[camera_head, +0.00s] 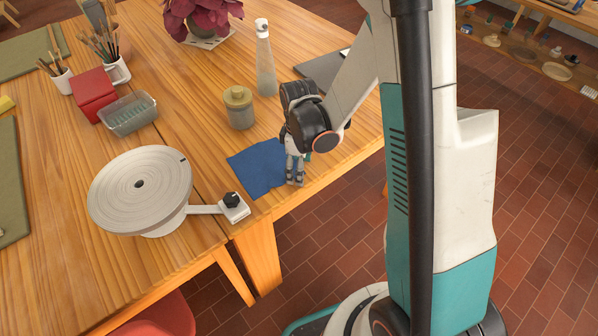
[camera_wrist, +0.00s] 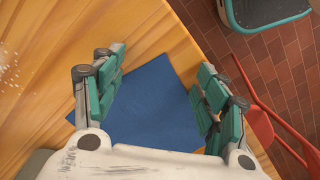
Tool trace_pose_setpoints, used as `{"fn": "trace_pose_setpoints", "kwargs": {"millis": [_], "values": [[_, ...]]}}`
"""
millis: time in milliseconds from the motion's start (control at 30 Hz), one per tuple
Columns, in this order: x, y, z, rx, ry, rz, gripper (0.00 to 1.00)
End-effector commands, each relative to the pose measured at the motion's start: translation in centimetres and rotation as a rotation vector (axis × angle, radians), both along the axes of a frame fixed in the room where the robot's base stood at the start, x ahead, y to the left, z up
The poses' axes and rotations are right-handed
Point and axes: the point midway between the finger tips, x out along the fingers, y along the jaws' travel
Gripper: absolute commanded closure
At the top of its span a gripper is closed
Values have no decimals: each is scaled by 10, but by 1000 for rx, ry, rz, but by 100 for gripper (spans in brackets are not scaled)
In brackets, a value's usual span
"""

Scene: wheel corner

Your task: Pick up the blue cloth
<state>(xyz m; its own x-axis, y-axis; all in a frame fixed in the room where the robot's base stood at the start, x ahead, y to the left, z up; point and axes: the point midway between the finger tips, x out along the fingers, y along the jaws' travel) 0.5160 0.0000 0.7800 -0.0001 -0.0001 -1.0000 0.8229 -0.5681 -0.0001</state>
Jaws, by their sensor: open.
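The blue cloth (camera_head: 257,168) lies flat on the wooden table near its front edge, to the right of the pottery wheel. My gripper (camera_head: 295,180) points down over the right part of the cloth and hides some of it. In the wrist view the cloth (camera_wrist: 152,105) shows between the two teal-padded fingers of my gripper (camera_wrist: 160,88). The fingers are wide apart and hold nothing. I cannot tell how far the fingertips are above the cloth.
A pottery wheel (camera_head: 140,188) with a control knob (camera_head: 232,200) stands left of the cloth. A lidded jar (camera_head: 239,108) and a bottle (camera_head: 265,60) stand behind it. A red box (camera_head: 93,92) and a clear container (camera_head: 128,113) sit farther left. A red chair (camera_wrist: 262,125) is beside the table.

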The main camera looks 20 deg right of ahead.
Motion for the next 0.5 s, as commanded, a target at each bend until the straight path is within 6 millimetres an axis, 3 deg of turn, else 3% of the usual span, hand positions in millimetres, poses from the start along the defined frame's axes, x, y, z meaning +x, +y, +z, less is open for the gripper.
{"fn": "trace_pose_setpoints", "kwargs": {"millis": [133,333,500], "values": [[0,0,-5,0,0,0,33],[0,0,-4,0,0,0,56],[0,0,-5,0,0,0,64]]}}
